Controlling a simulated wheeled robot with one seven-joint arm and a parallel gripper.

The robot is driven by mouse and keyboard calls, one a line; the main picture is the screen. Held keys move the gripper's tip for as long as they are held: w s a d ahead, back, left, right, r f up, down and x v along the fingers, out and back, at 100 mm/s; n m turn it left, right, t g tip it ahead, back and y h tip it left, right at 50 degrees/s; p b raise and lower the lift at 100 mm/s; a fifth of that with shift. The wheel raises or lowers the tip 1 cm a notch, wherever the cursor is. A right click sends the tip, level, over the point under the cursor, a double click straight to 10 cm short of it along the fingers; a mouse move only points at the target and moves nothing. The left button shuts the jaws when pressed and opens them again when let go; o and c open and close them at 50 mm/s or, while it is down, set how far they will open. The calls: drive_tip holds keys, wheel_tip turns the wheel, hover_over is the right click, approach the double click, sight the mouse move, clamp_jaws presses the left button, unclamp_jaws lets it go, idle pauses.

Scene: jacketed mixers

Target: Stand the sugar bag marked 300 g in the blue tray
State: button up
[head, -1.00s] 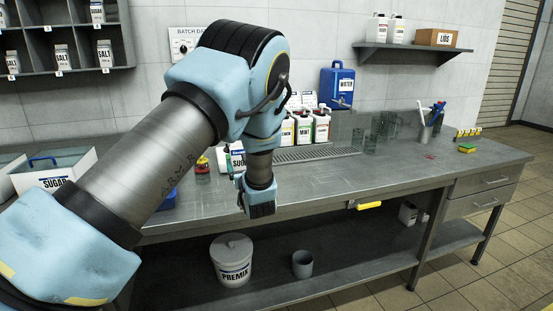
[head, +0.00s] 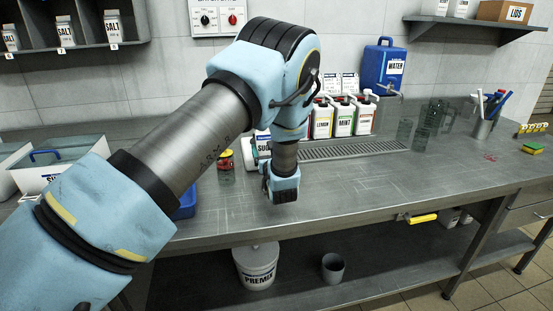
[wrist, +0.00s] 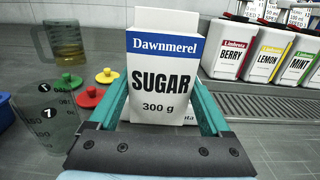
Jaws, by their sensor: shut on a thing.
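The sugar bag (wrist: 165,75), white with a blue band and marked SUGAR 300 g, stands upright between the teal fingers of my gripper (wrist: 163,90) in the wrist view. The gripper is shut on it. In the head view the bag (head: 262,143) shows only partly behind my arm, near the back of the bench. I cannot tell whether its base touches the bench. The blue tray (head: 186,204) shows as a small piece behind my arm, left of my gripper; most of it is hidden.
Berry, lemon and mint bottles (head: 343,118) stand right of the bag behind a drip grate (head: 350,150). Left of the bag are a clear beaker (wrist: 48,120), a jug with amber liquid (wrist: 68,52) and coloured stoppers (wrist: 88,96). The bench front right of my gripper is clear.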

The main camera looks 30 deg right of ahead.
drive_tip(key=shift+f+p, duration=0.65)
drive_tip(key=shift+f, duration=2.05)
drive_tip(key=shift+f, duration=0.15)
drive_tip(key=o, duration=1.5)
drive_tip(key=shift+o, duration=0.2)
